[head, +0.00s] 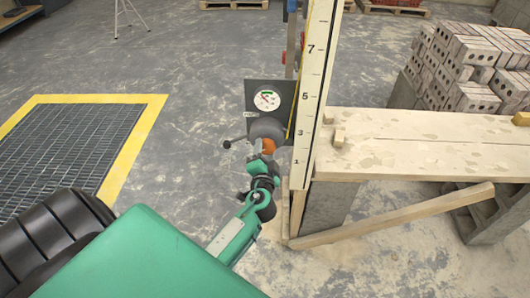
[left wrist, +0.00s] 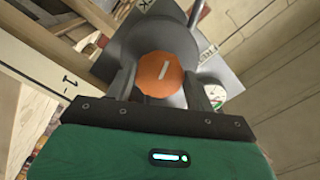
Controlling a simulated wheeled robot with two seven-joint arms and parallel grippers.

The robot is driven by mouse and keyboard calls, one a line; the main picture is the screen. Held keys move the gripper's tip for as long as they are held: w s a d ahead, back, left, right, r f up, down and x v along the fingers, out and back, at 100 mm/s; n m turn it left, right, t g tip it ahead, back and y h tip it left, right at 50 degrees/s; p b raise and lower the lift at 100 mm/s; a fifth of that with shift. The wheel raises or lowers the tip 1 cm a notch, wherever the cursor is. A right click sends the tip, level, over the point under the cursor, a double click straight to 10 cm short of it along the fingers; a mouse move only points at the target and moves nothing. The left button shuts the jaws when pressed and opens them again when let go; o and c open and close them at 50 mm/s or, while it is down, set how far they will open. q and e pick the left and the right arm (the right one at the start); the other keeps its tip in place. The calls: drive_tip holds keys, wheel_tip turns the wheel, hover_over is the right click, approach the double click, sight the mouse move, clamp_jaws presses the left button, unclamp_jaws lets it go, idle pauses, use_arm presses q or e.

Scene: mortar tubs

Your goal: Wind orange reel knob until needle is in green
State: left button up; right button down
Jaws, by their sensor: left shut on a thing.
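The orange reel knob (left wrist: 161,74) sits on the front of a grey reel and has a white line on its face. My left gripper (left wrist: 163,98) is shut on it, with one finger on each side. In the head view the knob (head: 268,146) shows partly behind my left gripper (head: 262,160). The gauge (head: 267,100) is a white dial with a green arc, on a dark plate above the reel. Its needle is too small to read surely. The dial also shows partly in the left wrist view (left wrist: 213,97), behind a finger. My right gripper is not in view.
A tall numbered staff (head: 308,90) stands just right of the reel. A plank bench (head: 420,143) with a slanted brace (head: 395,216) is to the right, with stacked bricks (head: 470,65) behind. A yellow-edged floor grate (head: 70,140) lies left. A small lever (head: 227,144) sticks out left of the reel.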

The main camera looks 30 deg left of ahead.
use_arm(q)
drive_tip(key=shift+m, duration=0.4)
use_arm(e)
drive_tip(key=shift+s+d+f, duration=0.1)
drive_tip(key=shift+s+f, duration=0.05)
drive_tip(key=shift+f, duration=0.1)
use_arm(q)
drive_tip(key=o, duration=1)
drive_tip(key=shift+s+d, duration=0.1)
drive_tip(key=shift+s+d, duration=0.15)
drive_tip(key=shift+s, duration=0.05)
drive_tip(key=b+v, duration=0.3)
drive_tip(key=v, duration=1)
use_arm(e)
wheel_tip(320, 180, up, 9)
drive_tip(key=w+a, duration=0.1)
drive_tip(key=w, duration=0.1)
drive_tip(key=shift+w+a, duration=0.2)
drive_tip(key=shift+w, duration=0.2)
use_arm(q)
drive_tip(key=shift+s, duration=0.1)
